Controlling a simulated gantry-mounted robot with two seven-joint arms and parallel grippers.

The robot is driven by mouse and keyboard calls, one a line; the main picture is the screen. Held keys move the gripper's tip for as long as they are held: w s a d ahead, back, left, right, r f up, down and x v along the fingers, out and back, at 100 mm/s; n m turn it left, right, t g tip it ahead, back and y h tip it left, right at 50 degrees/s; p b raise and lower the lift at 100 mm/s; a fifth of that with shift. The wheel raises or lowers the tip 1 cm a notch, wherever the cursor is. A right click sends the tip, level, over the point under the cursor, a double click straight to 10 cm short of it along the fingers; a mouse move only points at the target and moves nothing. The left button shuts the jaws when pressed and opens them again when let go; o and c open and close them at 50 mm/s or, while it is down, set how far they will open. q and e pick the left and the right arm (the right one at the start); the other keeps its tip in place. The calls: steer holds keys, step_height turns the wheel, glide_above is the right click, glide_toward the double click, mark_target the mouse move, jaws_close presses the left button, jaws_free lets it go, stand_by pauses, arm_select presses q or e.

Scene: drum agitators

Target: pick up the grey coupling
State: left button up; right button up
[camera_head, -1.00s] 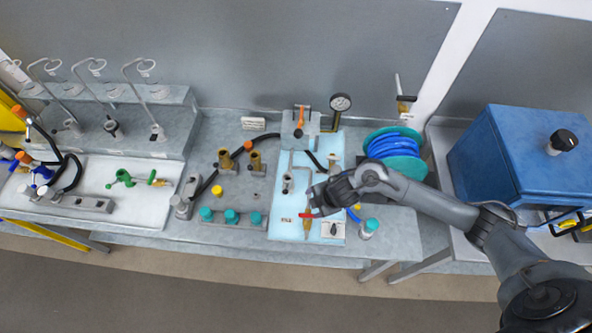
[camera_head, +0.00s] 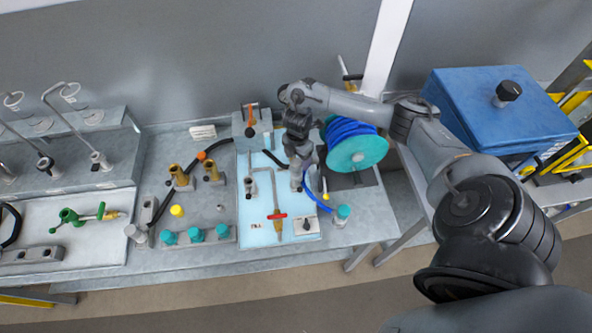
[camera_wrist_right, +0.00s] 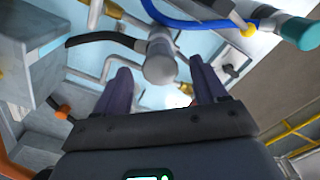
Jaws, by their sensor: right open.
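A grey cylindrical coupling (camera_wrist_right: 160,60) stands in the right wrist view between the two fingertips of my right gripper (camera_wrist_right: 162,78). A black hose appears to run up to it from the left. The fingers are apart, one on each side; whether they touch it I cannot tell. In the head view my right gripper (camera_head: 298,180) points down over the pale blue mat (camera_head: 255,232), beside the hose reel, and mostly hides the coupling. My left gripper is not in view.
A teal reel with blue hose (camera_head: 357,152) stands close right of my gripper. A teal-capped fitting (camera_head: 342,214) is in front. A grey block with an orange lever (camera_head: 252,122) is behind left. A red-handled burner (camera_head: 277,217) lies on the mat.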

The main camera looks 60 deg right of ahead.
mark_target(297, 162)
steer(key=shift+a+f+p, duration=0.15)
steer(key=shift+f+p, duration=0.25)
steer(key=shift+f, duration=2.2)
jaws_close()
